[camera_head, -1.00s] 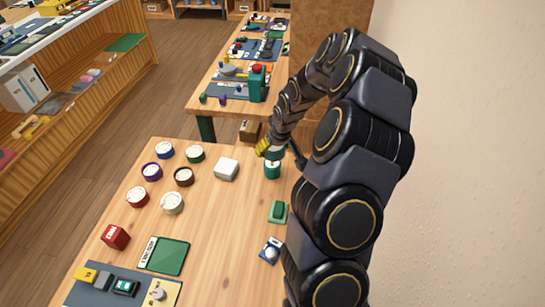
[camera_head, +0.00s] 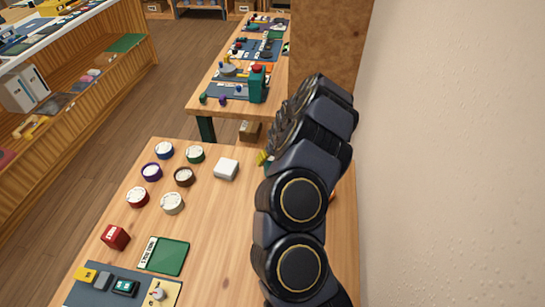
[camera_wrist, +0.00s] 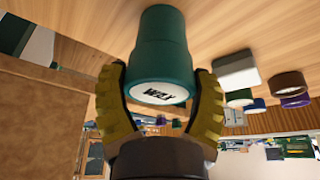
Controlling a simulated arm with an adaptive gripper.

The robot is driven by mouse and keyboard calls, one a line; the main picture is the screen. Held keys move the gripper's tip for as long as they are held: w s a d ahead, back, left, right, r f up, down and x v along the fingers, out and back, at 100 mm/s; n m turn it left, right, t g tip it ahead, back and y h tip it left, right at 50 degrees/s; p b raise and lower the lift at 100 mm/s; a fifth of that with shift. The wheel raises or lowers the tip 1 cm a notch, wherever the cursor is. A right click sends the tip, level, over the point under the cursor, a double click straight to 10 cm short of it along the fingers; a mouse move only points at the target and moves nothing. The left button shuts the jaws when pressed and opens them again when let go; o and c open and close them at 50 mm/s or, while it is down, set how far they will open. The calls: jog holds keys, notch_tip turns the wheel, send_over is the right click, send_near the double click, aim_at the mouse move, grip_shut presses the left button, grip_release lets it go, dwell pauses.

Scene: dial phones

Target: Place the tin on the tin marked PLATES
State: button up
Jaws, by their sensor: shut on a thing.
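In the wrist view, a teal tin (camera_wrist: 160,50) with a pale round end lettered WAX sits between the two yellow fingers of my gripper (camera_wrist: 160,100), which is shut on it. I cannot tell whether the tin still touches the table. In the head view, my arm hides most of the gripper; only a bit of yellow finger (camera_head: 262,158) shows, right of the white box. Several round tins stand on the table: blue (camera_head: 164,150), green (camera_head: 195,154), purple (camera_head: 151,172), brown (camera_head: 184,177), red (camera_head: 137,197) and cream (camera_head: 172,203). Their lettering is too small to read, so PLATES cannot be picked out.
A white box (camera_head: 226,169) stands between the round tins and my gripper. A red box (camera_head: 116,237), a green tray (camera_head: 168,256) and a mat with small items (camera_head: 105,290) lie at the front left. A wooden panel (camera_head: 325,45) and wall stand at the right.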

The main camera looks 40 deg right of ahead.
jog(key=o, duration=1.1)
jog(key=shift+f, duration=0.1)
jog(key=shift+o, duration=0.2)
jog(key=d+v, duration=0.1)
jog(key=v, duration=1.1)
jog(key=s+a+r+n+g, duration=0.1)
jog(key=s+a+r, duration=0.2)
jog(key=a, duration=0.3)
jog(key=s+a+r+n+g+y, duration=0.1)
jog(key=s+a+r, duration=0.25)
jog(key=a, duration=0.25)
jog(key=s+a+r+g, duration=0.1)
jog(key=s+a+r, duration=0.1)
jog(key=a+r, duration=0.3)
jog(key=s+a+r+g, duration=0.1)
jog(key=s+a, duration=0.3)
jog(key=s, duration=0.6)
jog(key=s+a+r+g, duration=0.1)
jog(key=s+a, duration=0.3)
jog(key=s, duration=0.6)
jog(key=shift+s+a+r+g, duration=0.2)
jog(key=shift+s+a+g, duration=0.1)
jog(key=shift+g, duration=0.3)
